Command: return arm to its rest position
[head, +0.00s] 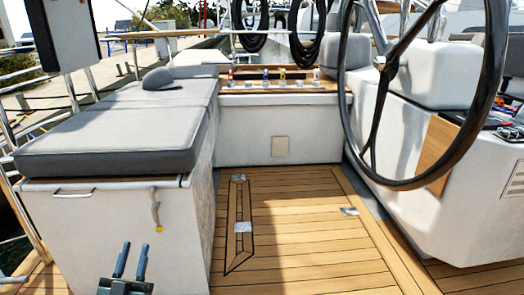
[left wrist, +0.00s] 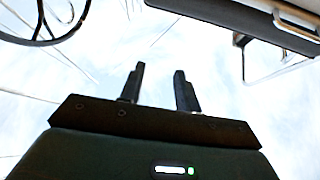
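My left gripper (head: 131,262) shows at the bottom left of the head view, in front of the white end face of the cockpit bench. Its two blue-lit fingers point up and stand apart with nothing between them. The left wrist view shows the same gripper (left wrist: 160,88) with its two dark fingers apart and empty against bright sky. My right gripper is in neither view.
A grey cushion (head: 120,125) covers the white bench on the left, with a dark cap (head: 159,80) on it. A large black steering wheel (head: 492,75) stands at right. The teak floor (head: 300,230) between them is clear.

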